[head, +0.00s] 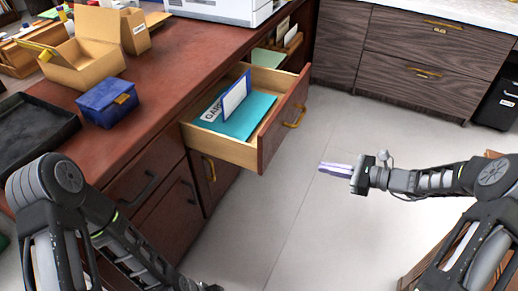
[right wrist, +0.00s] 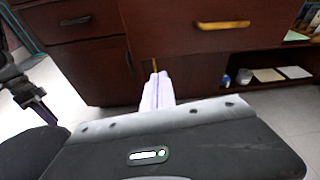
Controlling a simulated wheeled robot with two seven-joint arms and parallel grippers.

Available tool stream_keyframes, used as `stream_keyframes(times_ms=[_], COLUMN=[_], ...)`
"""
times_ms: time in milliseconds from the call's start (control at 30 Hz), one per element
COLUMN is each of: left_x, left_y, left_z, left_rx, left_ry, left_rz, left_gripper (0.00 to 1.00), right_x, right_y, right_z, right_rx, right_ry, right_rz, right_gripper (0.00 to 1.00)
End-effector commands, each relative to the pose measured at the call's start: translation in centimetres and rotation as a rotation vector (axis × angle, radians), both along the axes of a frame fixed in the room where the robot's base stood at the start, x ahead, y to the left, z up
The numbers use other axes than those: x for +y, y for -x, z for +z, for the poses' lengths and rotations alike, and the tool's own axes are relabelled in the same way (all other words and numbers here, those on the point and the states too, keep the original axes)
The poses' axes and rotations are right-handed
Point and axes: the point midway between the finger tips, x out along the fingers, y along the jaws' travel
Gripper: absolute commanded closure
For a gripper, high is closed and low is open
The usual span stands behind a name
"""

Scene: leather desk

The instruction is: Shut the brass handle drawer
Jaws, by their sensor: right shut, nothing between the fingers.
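The brass handle drawer (head: 250,156) is pulled out of the red-brown desk, open to the floor side. Its brass handle (head: 294,117) is on the front panel, and it also shows in the right wrist view (right wrist: 222,25). Inside lie a teal folder (head: 250,115) and a white-and-blue card standing up. My right gripper (head: 322,167) is shut and empty, in the air to the right of the drawer front, its pale fingers pointing left toward the desk and apart from the drawer. My left arm runs down the left side of the head view; its gripper's fingers are not clear.
The desk top holds an open cardboard box (head: 82,55), a blue box (head: 107,102), a black tray (head: 35,125) and a white machine (head: 225,8). Dark wood cabinets (head: 425,60) stand at the back right. The pale floor (head: 290,215) between is clear.

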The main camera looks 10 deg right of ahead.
Motion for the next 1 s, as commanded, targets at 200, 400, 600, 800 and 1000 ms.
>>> stream_keyframes(times_ms=[200, 400, 600, 800, 1000], left_x=[0.0, 0.0, 0.0, 0.0, 0.0], left_y=[-0.1, -0.1, 0.0, 0.0, 0.0], left_z=[0.2, 0.2, 0.2, 0.0, -0.3], left_rx=[-0.002, -0.002, -0.001, -0.001, -0.001], left_ry=[0.001, 0.000, 0.000, 0.000, 0.000], left_rz=[-0.002, -0.002, -0.001, -0.001, -0.001], left_gripper=[0.74, 0.74, 0.74, 0.74, 0.74], right_x=[0.5, 0.7, 0.9, 2.0, 4.7], right_y=[-0.3, -0.1, -0.2, -0.8, -2.5], right_z=[6.9, 7.0, 7.0, 6.9, 6.9], right_rx=[-0.040, -0.027, -0.027, -0.026, -0.026], right_ry=[-0.281, -0.299, -0.297, -0.297, -0.298], right_rz=[0.018, 0.026, 0.027, 0.029, 0.031], right_gripper=[1.00, 1.00, 1.00, 1.00, 1.00])
